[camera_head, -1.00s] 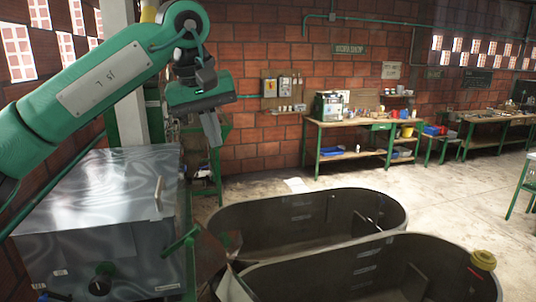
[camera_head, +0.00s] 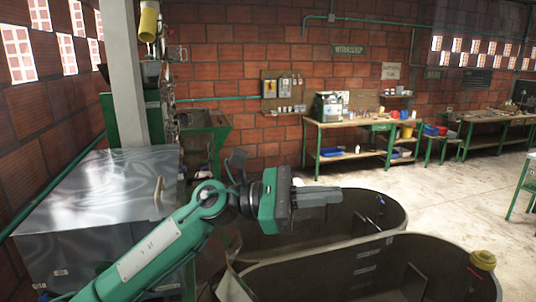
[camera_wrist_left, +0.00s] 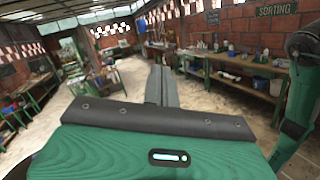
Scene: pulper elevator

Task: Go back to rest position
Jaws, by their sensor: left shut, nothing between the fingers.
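My left gripper (camera_head: 322,197) shows in the head view, its green arm coming in from the lower left. It is level and its fingers point to the right, over the rim of the far dark tank. The fingers are together with nothing between them. In the left wrist view the closed fingers (camera_wrist_left: 161,87) point out into the room. My right gripper does not show in the head view. A green arm link stands at the right edge of the left wrist view; its gripper is not visible there.
Two dark tanks, one far (camera_head: 395,215) and one near (camera_head: 330,273), stand in front. A metal box machine (camera_head: 95,215) is at the left. A workbench (camera_head: 350,124) runs along the brick wall. Open floor (camera_head: 450,190) lies to the right.

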